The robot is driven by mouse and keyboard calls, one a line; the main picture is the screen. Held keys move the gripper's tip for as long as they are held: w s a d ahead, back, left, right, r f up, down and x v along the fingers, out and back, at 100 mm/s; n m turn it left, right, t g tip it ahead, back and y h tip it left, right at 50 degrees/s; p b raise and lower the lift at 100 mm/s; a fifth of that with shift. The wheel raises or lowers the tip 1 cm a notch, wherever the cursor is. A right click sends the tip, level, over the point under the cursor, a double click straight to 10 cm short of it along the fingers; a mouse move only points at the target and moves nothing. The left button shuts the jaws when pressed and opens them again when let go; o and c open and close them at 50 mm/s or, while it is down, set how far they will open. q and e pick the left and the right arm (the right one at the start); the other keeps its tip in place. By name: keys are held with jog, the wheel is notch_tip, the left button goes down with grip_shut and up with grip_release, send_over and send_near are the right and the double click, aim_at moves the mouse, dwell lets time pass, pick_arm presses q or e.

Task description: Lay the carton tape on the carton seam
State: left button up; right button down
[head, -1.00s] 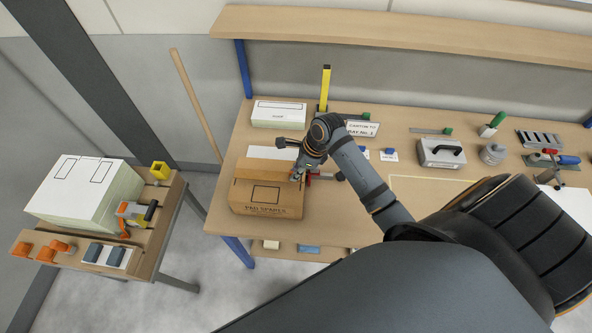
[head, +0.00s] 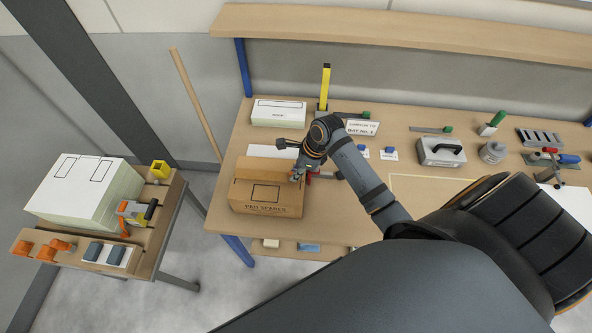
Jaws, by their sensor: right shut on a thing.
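The brown carton (head: 265,197) stands on the bench at its left end, with dark print on its front and brown flaps on top. My right gripper (head: 297,175) is at the carton's top right edge. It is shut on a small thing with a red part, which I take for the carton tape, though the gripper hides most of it. I cannot tell whether it touches the carton. The seam cannot be made out clearly. My left gripper is not in view.
A white box (head: 279,112) and a yellow upright post (head: 325,85) stand behind the carton. A grey case (head: 440,152) and several tools lie to the right. A trolley (head: 165,225) at left carries a white carton (head: 85,195) and an orange-and-grey tool (head: 135,211).

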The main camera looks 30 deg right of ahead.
jog(key=shift+f, duration=0.75)
jog(key=c, duration=1.3)
grip_release()
jog(key=shift+o, duration=0.2)
jog(key=v, duration=0.8)
